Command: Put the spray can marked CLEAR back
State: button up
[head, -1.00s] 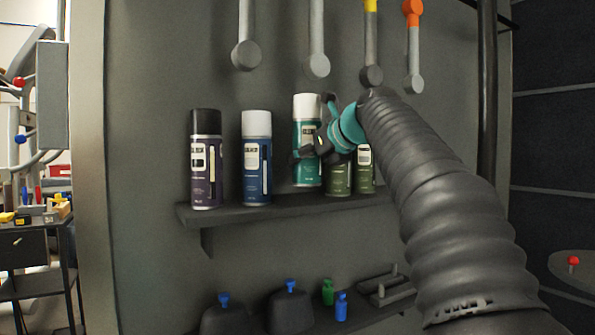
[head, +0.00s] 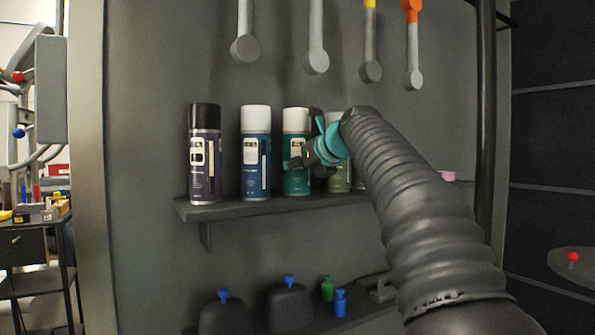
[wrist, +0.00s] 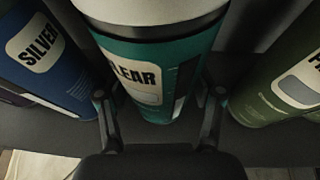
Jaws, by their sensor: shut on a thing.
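The spray can marked CLEAR (wrist: 150,85) is teal with a white cap and fills the middle of the wrist view. In the head view the CLEAR can (head: 296,140) stands upright in the row at the wall shelf (head: 250,208), between a blue can and a green can. My gripper (wrist: 160,108) is shut on it, one finger on each side of the can's body. In the head view my gripper (head: 300,160) covers part of the can's right side. Whether the can's base bears on the shelf is hard to tell.
The blue can marked SILVER (wrist: 45,65) is close on the left and a green can (wrist: 285,85) close on the right. A dark purple can (head: 205,155) stands at the shelf's left end. Several rods (head: 316,40) hang above. A lower shelf holds small bottles (head: 340,303).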

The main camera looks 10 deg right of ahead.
jog(key=o, duration=1.7)
jog(key=shift+s+r, duration=0.1)
jog(key=shift+r, duration=0.1)
jog(key=v, duration=1.1)
jog(key=shift+s+d+r, duration=0.1)
jog(key=shift+s+d, duration=0.1)
jog(key=shift+s, duration=0.15)
